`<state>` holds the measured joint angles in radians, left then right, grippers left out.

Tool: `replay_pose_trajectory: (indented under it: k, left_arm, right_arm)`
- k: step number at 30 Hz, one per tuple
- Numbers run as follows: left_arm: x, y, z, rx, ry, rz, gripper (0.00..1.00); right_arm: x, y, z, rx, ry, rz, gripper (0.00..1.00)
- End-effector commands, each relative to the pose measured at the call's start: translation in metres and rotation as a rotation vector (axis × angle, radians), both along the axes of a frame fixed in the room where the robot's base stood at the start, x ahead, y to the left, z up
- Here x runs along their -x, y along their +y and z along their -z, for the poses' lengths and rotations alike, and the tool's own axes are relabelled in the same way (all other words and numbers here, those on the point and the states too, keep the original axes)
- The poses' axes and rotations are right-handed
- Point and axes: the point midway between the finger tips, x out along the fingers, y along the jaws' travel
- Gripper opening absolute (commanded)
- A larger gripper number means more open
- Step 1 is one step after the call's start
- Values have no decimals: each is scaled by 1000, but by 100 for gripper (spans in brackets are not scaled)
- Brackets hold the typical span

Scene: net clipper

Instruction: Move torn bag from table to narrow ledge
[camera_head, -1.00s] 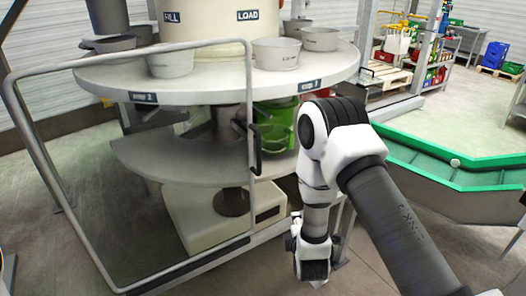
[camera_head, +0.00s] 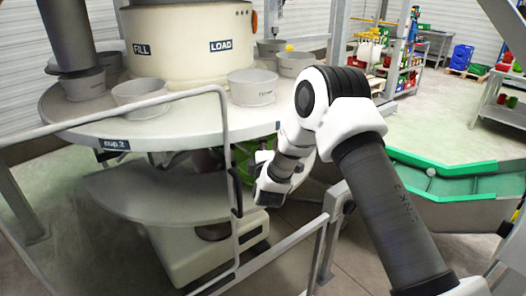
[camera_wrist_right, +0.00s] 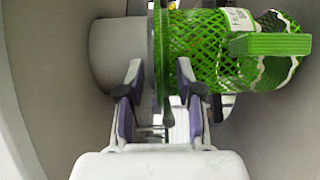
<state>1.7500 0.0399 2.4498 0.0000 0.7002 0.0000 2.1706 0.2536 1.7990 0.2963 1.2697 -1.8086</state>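A green mesh net (camera_wrist_right: 210,50) with a white label lies sideways around a grey tube (camera_wrist_right: 108,55) in the right wrist view. Its right end is bunched, with a bright green block-like part (camera_wrist_right: 270,44) in front. I cannot tell whether this is the torn bag. Green mesh also shows under the round table (camera_head: 246,160) in the head view, partly behind my arm. My right gripper (camera_head: 268,186) is beside it, under the table's edge. My left gripper is out of view.
The round table (camera_head: 185,126) carries several grey cups and a cream drum (camera_head: 187,38). A grey gate frame (camera_head: 228,135) with a black handle stands in front. A rail post (camera_head: 333,225) is close below my right arm. A green-edged conveyor (camera_head: 445,172) lies to the right.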

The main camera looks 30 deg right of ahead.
Motion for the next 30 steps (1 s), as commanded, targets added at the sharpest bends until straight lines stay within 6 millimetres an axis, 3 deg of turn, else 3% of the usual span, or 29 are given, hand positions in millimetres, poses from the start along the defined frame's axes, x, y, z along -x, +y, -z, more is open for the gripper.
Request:
replay_pose_trajectory:
  k: [7, 8, 9, 11, 30]
  left_arm:
    - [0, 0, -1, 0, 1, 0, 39]
    - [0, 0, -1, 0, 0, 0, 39]
    - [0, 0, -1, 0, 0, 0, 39]
    - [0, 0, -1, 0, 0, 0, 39]
    - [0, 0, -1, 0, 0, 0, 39]
  right_arm:
    - [-3, -1, 1, 0, 1, -1, 35]
    - [-3, -1, 1, 0, 1, -1, 32]
    - [-3, -1, 1, 0, 1, -1, 18]
    - [-3, -1, 1, 0, 1, -1, 0]
    - [-2, -1, 1, 0, 1, -1, 0]
